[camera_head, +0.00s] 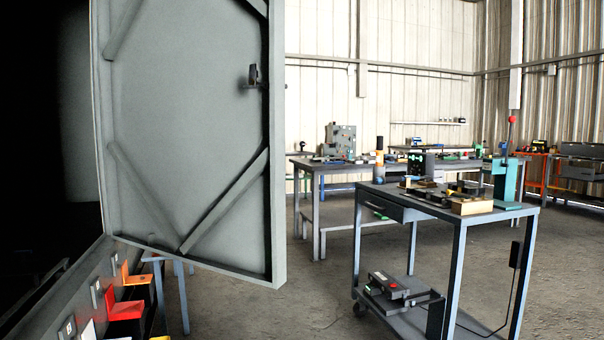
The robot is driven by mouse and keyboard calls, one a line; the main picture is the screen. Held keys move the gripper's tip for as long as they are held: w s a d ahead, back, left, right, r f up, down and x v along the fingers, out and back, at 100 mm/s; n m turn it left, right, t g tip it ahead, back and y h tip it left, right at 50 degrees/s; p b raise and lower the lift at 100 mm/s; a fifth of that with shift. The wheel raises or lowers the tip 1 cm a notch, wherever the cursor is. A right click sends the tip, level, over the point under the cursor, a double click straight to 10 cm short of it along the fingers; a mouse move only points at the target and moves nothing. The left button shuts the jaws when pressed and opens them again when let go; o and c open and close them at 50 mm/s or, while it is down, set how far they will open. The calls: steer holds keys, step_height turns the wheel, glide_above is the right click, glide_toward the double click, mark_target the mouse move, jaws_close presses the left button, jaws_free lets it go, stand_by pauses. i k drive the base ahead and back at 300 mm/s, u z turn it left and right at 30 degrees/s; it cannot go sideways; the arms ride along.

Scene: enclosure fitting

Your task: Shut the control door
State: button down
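The control door (187,130) is a large grey metal panel that stands swung open at the left of the head view. Its inner face shows diagonal braces and a raised rim. A small dark latch (253,76) sits near its right edge. The dark enclosure (40,130) lies open to the left of the door, and its inside is mostly too dark to make out. My gripper is not in view.
Colored bins (126,308) stand below the door at the lower left. A wheeled workbench (450,218) with tools stands to the right of the door. Another table (317,170) is behind it. Bare concrete floor (300,310) lies between the door and the workbench.

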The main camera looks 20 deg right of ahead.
mark_target(194, 157)
steer(key=z, duration=0.8)
steer(key=i, duration=0.85)
steer(key=z, duration=0.4)
